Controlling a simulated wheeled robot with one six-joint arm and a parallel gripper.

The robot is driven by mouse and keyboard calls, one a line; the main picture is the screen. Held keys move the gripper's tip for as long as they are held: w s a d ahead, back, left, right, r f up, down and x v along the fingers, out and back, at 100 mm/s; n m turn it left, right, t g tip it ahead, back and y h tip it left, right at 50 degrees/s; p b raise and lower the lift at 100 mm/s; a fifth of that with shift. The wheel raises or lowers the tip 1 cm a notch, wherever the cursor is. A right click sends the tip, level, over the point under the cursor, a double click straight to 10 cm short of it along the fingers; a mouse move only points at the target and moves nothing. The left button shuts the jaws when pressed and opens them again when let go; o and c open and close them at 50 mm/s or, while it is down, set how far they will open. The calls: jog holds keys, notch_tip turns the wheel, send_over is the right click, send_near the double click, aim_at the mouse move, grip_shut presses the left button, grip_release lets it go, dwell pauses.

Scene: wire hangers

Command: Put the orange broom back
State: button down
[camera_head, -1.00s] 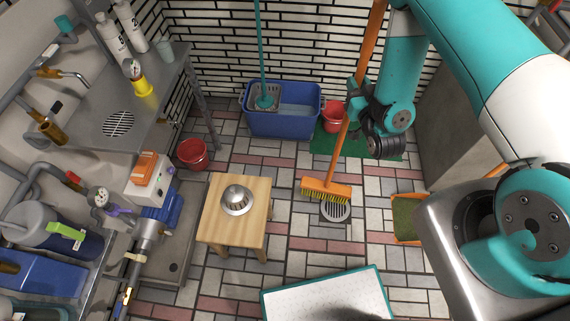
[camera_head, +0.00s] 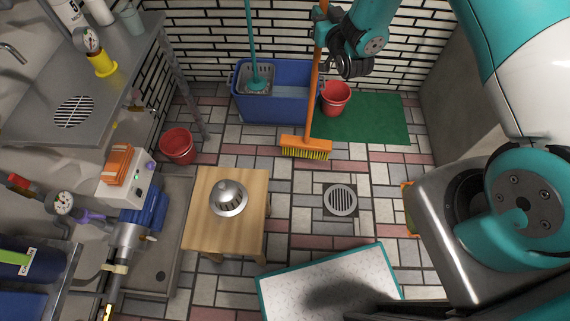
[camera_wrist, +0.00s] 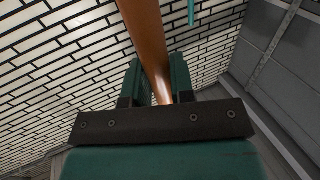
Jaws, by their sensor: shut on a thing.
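The orange broom (camera_head: 314,95) stands nearly upright in the head view, its orange head with yellow bristles low over the tiles in front of the blue bucket. I cannot tell whether the bristles touch the floor. My gripper (camera_head: 322,33) is shut on the upper part of the broom's handle. In the wrist view the orange handle (camera_wrist: 147,40) runs between the two green fingers of my gripper (camera_wrist: 158,85). The top end of the handle is out of view.
A blue mop bucket (camera_head: 272,112) with a teal-handled mop (camera_head: 252,50) stands left of the broom. A red bucket (camera_head: 335,98) stands close on its right, by a green mat (camera_head: 378,120). A wooden stool (camera_head: 200,235), a floor drain (camera_head: 341,200) and a white mat (camera_head: 280,290) lie nearer.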

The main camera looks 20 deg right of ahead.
jog(key=w+a+n+y+b, duration=0.15)
jog(key=w+a+b, duration=0.75)
jog(key=b, duration=1.1)
notch_tip(320, 180, down, 19)
jog(key=w+d+b, duration=0.1)
jog(key=d+b, duration=0.1)
jog(key=b, duration=0.1)
jog(key=shift+w, duration=0.35)
jog(key=shift+d+f, duration=0.1)
jog(key=c, duration=1)
grip_release()
jog(key=shift+f, duration=0.1)
